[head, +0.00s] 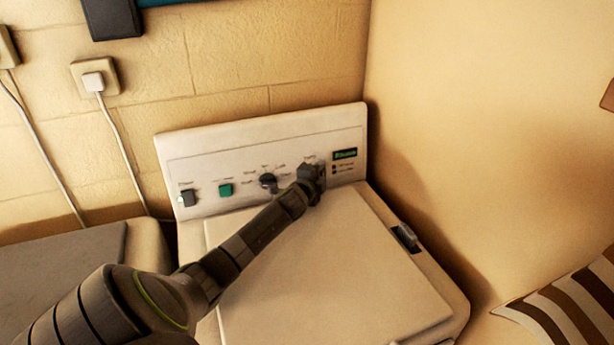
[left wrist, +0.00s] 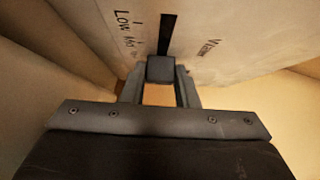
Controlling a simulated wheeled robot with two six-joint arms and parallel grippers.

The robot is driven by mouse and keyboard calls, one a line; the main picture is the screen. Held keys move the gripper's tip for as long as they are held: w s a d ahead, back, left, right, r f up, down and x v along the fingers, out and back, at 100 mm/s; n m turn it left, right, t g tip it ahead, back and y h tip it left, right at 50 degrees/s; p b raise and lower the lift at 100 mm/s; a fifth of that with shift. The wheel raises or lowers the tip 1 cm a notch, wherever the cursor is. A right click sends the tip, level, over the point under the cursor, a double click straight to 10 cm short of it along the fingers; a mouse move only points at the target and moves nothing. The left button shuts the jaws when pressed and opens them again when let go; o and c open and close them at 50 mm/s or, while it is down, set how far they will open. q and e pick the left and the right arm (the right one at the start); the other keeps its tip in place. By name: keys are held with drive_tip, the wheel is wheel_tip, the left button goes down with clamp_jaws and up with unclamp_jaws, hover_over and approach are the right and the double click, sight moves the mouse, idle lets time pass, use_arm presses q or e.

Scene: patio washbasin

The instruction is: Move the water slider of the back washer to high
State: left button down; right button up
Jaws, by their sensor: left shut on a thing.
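The back washer's control panel (head: 230,160) is pale and upright, with a rotary knob (head: 268,181), a green button (head: 225,190) and a dark switch (head: 187,197) left of my gripper. My left gripper (head: 314,182) is at the panel's right part and hides the water slider in the head view. In the left wrist view, the fingers are shut on the dark square slider knob (left wrist: 160,69). The black slot (left wrist: 167,35) runs up from the knob, beside "Low" and "Mid". The knob is below "Mid" in the picture; a third label there is unreadable. My right gripper is not in view.
The washer's flat lid (head: 320,270) lies below the panel, under my left arm. A small green display (head: 345,154) is right of the gripper. A side wall (head: 480,130) stands close on the right. Another grey-topped machine (head: 60,265) stands at the left.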

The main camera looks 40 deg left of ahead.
use_arm(q)
drive_tip(key=shift+w+d, duration=0.15)
drive_tip(key=shift+w, duration=0.1)
drive_tip(key=shift+s+r, duration=0.1)
drive_tip(key=c, duration=1.5)
unclamp_jaws()
drive_tip(key=o, duration=0.4)
drive_tip(key=shift+w+d, duration=0.1)
drive_tip(key=shift+w, duration=0.15)
drive_tip(key=shift+s, duration=0.1)
